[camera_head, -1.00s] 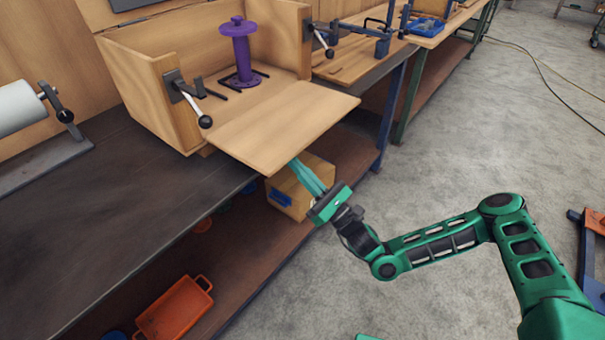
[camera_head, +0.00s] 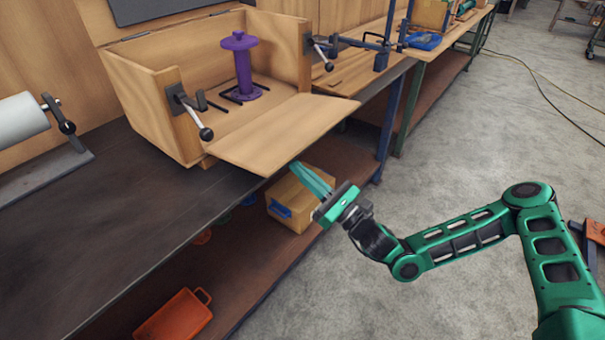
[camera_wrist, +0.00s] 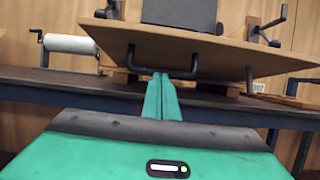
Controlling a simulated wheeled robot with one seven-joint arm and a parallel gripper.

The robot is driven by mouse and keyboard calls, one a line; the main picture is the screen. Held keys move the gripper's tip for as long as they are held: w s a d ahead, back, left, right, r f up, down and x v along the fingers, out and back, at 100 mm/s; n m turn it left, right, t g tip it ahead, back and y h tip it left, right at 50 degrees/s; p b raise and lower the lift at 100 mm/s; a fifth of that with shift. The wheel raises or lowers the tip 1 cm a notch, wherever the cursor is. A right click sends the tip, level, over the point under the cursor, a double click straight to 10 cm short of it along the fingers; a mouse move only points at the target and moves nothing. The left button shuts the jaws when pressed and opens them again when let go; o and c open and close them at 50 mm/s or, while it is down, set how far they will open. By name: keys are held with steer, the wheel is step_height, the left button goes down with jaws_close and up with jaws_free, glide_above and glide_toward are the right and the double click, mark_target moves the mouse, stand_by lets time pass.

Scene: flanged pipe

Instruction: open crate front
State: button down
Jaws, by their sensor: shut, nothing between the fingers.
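The wooden crate (camera_head: 146,112) stands on the dark workbench. Its front panel (camera_head: 275,135) is folded down and sticks out past the bench edge. A dark U-shaped handle (camera_wrist: 162,73) hangs on the panel's outer face in the wrist view. Black latches with levers, left (camera_head: 190,108) and right (camera_head: 320,50), sit at the crate's front corners. A purple flanged pipe (camera_head: 242,65) stands upright inside. My gripper (camera_head: 297,166) is shut and empty, just outside and below the panel's outer edge. Its fingertips (camera_wrist: 160,76) appear just below the handle in the wrist view; I cannot tell whether they touch.
A white roll on a stand (camera_head: 22,118) is at the left of the bench. A cardboard box (camera_head: 297,212) and an orange bin (camera_head: 175,316) sit on the shelf below. More benches (camera_head: 450,45) run back to the right.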

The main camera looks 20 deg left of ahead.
steer(key=s+d+f, duration=0.4)
steer(key=d+f, duration=0.3)
steer(key=d, duration=0.3)
steer(key=shift+f, duration=0.35)
steer(key=shift+s+a, duration=0.1)
steer(key=shift+s, duration=0.05)
